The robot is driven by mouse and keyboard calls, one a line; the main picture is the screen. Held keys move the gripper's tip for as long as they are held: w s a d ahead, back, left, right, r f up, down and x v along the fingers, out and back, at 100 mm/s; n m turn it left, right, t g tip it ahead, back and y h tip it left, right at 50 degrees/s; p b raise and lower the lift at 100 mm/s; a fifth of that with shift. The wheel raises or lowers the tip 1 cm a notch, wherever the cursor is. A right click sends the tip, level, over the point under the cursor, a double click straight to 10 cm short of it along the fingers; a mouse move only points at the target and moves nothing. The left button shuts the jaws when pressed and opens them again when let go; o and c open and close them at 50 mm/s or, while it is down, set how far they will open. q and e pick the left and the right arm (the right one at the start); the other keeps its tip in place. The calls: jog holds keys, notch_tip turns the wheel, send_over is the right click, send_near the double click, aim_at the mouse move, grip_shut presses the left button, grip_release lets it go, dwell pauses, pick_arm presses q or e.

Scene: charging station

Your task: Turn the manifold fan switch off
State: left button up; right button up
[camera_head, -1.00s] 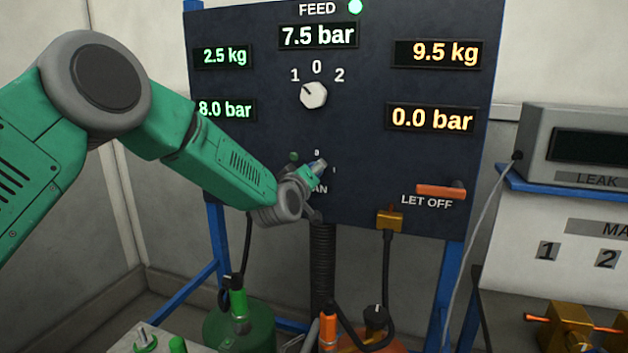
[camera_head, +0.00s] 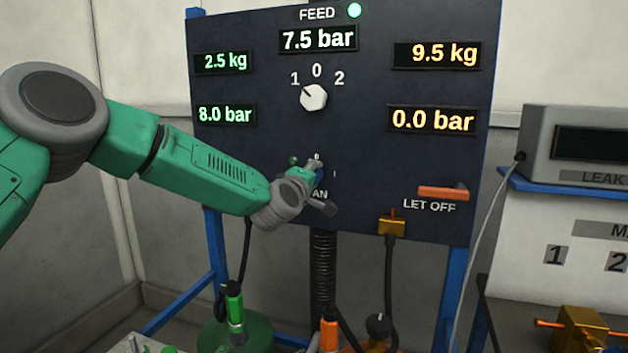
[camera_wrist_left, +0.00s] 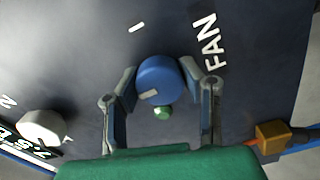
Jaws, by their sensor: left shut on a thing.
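The fan switch is a round blue knob (camera_wrist_left: 161,80) in the left wrist view, with a small grey mark on its lower-left part. The word FAN (camera_wrist_left: 208,43) is right of it and an "I" mark above it. My left gripper (camera_wrist_left: 158,80) has one finger on each side of the knob and is shut on it. In the head view my left gripper (camera_head: 318,173) is at the panel's lower middle and mostly covers the blue switch (camera_head: 320,177). A "0" shows above it and an "I" at its right. My right gripper is not in view.
A small green lamp (camera_wrist_left: 162,113) sits beside the switch. The feed selector (camera_head: 313,97) is above it on the dark panel (camera_head: 370,165). The orange LET OFF handle (camera_head: 443,193) is at the right. A black ribbed hose (camera_head: 323,270) hangs below.

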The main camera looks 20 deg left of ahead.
pick_arm(q)
jog(key=shift+f, duration=0.45)
jog(key=o, duration=1.1)
jog(key=shift+o, duration=0.4)
jog(key=shift+r, duration=0.2)
jog(key=s, duration=1.2)
jog(key=shift+a, duration=0.3)
jog(key=shift+f, duration=0.1)
